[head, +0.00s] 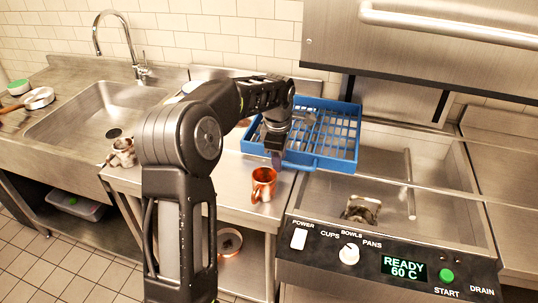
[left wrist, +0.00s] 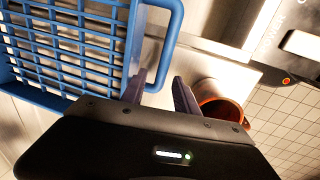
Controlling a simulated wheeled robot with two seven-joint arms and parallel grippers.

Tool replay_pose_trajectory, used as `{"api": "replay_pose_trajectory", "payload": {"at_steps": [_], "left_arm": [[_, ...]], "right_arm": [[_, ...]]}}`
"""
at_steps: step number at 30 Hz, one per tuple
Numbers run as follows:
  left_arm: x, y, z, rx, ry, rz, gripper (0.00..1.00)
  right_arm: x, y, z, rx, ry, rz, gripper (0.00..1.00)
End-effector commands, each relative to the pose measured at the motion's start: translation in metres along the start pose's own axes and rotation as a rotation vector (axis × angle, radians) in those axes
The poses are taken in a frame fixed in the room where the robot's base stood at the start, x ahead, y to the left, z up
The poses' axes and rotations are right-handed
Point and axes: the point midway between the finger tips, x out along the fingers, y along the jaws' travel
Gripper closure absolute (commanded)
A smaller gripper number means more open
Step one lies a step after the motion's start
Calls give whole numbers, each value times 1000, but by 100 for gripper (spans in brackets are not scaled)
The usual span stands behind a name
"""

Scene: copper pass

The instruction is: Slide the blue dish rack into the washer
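The blue dish rack (head: 343,151) lies across the counter's right part and reaches over the left edge of the washer (head: 437,165). The washer's steel hood (head: 425,45) is raised above its open basin. My left gripper (head: 277,157) is at the rack's near left corner. In the left wrist view its two fingers (left wrist: 160,88) stand apart, with the near end of the rack's blue loop handle (left wrist: 172,40) between or just beyond them; contact cannot be told. The rack's slatted floor (left wrist: 65,45) shows beside them. My right gripper is not in view.
A copper mug (head: 263,185) stands on the counter just in front of my left gripper. A crumpled-looking metal item (head: 361,209) lies in the washer basin near its front. The sink (head: 100,110) and a small metal item (head: 122,153) are to the left.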

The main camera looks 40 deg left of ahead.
Motion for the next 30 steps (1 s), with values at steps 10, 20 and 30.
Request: {"api": "replay_pose_trajectory", "payload": {"at_steps": [10,20,30], "left_arm": [[0,0,-5,0,1,-1,64],[-6,0,-5,0,1,0,64],[-32,1,-5,0,1,1,64]], "right_arm": [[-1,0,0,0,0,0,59],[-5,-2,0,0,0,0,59],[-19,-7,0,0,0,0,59]]}}
